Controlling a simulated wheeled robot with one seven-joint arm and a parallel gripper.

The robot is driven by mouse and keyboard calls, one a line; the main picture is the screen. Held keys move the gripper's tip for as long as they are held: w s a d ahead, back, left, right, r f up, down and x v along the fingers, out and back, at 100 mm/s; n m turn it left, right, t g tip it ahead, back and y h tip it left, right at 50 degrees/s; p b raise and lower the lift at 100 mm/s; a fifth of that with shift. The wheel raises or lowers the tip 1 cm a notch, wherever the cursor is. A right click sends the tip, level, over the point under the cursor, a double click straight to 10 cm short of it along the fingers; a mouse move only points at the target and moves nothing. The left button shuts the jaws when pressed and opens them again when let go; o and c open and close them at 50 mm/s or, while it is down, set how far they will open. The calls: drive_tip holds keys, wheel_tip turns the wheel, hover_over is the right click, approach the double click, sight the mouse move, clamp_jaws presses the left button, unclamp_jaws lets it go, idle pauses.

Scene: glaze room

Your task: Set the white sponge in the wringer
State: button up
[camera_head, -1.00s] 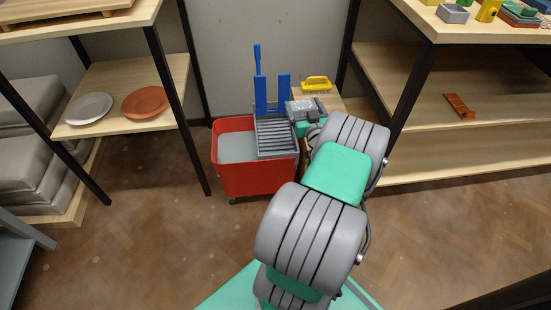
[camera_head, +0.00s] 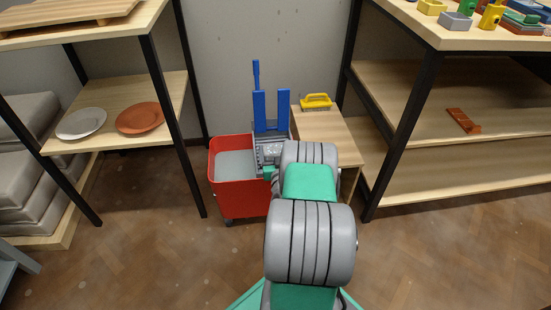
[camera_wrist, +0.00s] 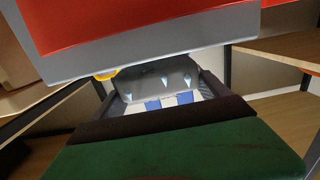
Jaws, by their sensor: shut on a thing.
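The wringer (camera_head: 259,112), grey with blue uprights, stands on the right side of the red bucket (camera_head: 240,192) in the head view. My gripper (camera_head: 269,155) is over the wringer's grey slatted part and hides most of it. In the wrist view, the gripper is shut on a block between its jaws. I take this block to be the white sponge (camera_wrist: 165,80), which looks grey in shade with small pale marks. The wringer's blue uprights show just beyond it. I cannot tell whether the sponge touches the wringer.
A small wooden stand (camera_head: 325,130) with a yellow-handled brush (camera_head: 316,101) is close to the right of my gripper. A left shelf holds a grey plate (camera_head: 81,123) and an orange plate (camera_head: 140,118). A larger shelf (camera_head: 440,95) stands at the right.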

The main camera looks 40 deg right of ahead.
drive_tip(key=shift+f+b, duration=0.95)
drive_tip(key=shift+f, duration=0.9)
drive_tip(key=shift+f+b, duration=0.2)
drive_tip(key=shift+b, duration=0.1)
drive_tip(key=shift+s, duration=0.1)
